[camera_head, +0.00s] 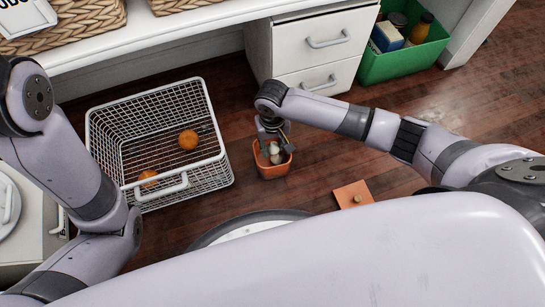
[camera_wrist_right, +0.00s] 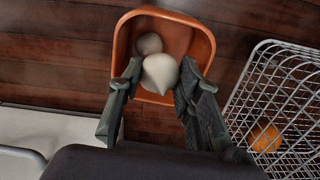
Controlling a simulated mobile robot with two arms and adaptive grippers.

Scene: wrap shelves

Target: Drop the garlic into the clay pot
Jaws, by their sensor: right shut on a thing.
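The clay pot (camera_head: 273,171) is an orange, square-rimmed open pot on the wood floor, right of the wire basket. In the right wrist view the pot (camera_wrist_right: 205,45) lies straight ahead of the fingers. My right gripper (camera_head: 271,136) is over the pot, pointing down. It is shut on a white garlic bulb (camera_wrist_right: 160,74), which is over the pot's opening in the right wrist view. A second pale bulb (camera_wrist_right: 149,44) shows behind it, within the pot's outline. My left arm shows in the head view, but its gripper does not.
A white wire basket (camera_head: 207,166) with two oranges (camera_head: 188,139) stands close on the left. An orange square lid with a knob (camera_head: 343,196) lies on the floor at right. White drawers (camera_head: 318,42) and a green crate (camera_head: 404,64) stand behind.

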